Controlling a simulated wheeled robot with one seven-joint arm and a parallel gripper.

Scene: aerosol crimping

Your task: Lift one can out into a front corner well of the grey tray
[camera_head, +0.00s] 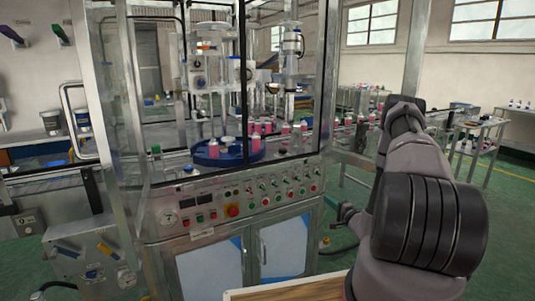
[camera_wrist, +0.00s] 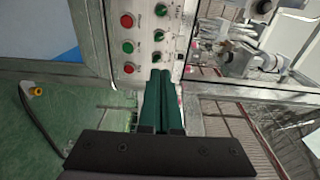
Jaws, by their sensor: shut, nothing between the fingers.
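Several pink cans with light tops (camera_head: 255,143) stand on and around the blue rotary plate (camera_head: 215,158) inside the glazed crimping machine, in the head view. More pink cans stand further right at the back. My gripper (camera_wrist: 160,75) shows in the wrist view with its two green fingers together and nothing between them. It points towards the machine's front panel edge, close to the red and green buttons, with no can at its tips. I cannot make out a grey tray in either view.
The button panel (camera_head: 240,202) and the metal frame posts bound the machine's front. A pale wooden edge (camera_head: 288,289) shows at the bottom. Grey equipment (camera_head: 85,254) stands at left. Green floor (camera_wrist: 85,115) lies open beside the machine.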

